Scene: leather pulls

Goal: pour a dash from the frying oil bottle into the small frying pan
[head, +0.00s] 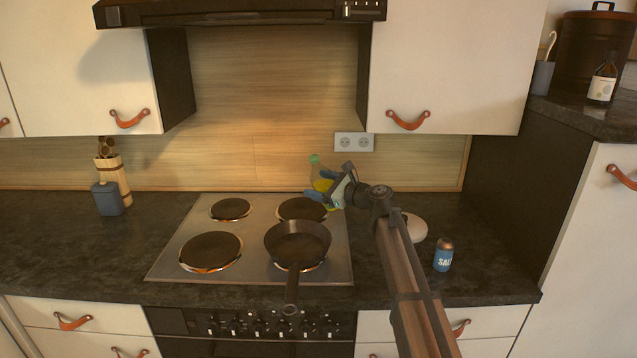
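The frying oil bottle (322,184) is clear with yellow oil and a green cap, behind and to the right of the pan. It leans a little to the left at its top. My gripper (328,194) is around its body with blue fingertips and looks shut on it. The gripper hides part of the bottle, and I cannot tell whether its base touches the counter. The small frying pan (298,241) is dark and looks empty. It sits on the front right burner with its handle toward the front edge.
The steel hob (163,262) has several burners, the others bare. A blue salt shaker (443,256) and a white round dish (415,228) stand to the right. A blue container (108,199) and a wooden utensil holder (120,177) stand at the left. A hood (230,12) hangs above.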

